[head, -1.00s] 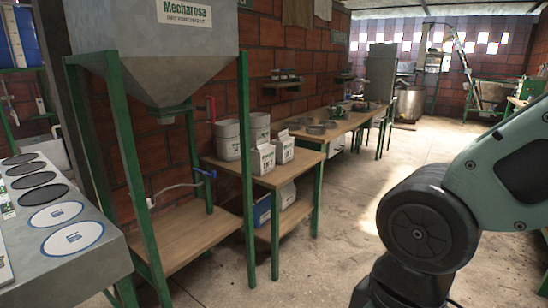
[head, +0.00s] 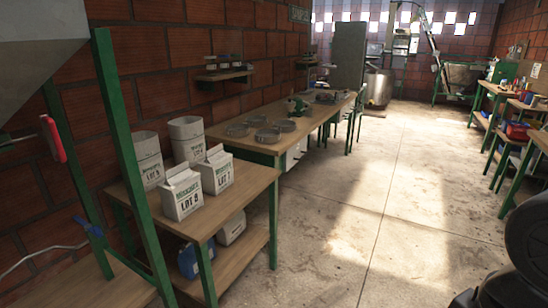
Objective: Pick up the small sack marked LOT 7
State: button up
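Two small white sacks stand upright side by side on a low wooden table (head: 240,193) in the head view. The right one, marked LOT 7 (head: 217,172), is a little farther back. The left one, marked LOT 8 or similar (head: 182,193), is nearer the front edge. My gripper is not in the frame; only a dark part of my arm shows at the lower right, well apart from the sacks.
The green-legged hopper frame (head: 122,140) rises at left. A blue container (head: 190,262) sits on the shelf below. A longer bench with round sieves (head: 268,135) stands beyond. The concrete floor (head: 385,235) at right is clear.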

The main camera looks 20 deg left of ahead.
aim_at(217, 170)
jog(key=i, duration=1.85)
jog(key=i+l+u, duration=0.1)
jog(key=i, duration=0.3)
jog(key=i+l+u, duration=0.1)
jog(key=i, duration=0.3)
jog(key=i+u, duration=0.2)
jog(key=u, duration=0.2)
jog(key=i+u, duration=0.2)
jog(key=u, duration=0.25)
jog(key=i+l+u, duration=0.15)
jog(key=u, duration=0.25)
jog(key=i+u, duration=0.2)
jog(key=u, duration=0.15)
jog(key=i+l+u, duration=0.1)
jog(key=u, duration=0.25)
jog(key=i+l+u, duration=0.2)
jog(key=u, duration=0.15)
jog(key=i, duration=0.05)
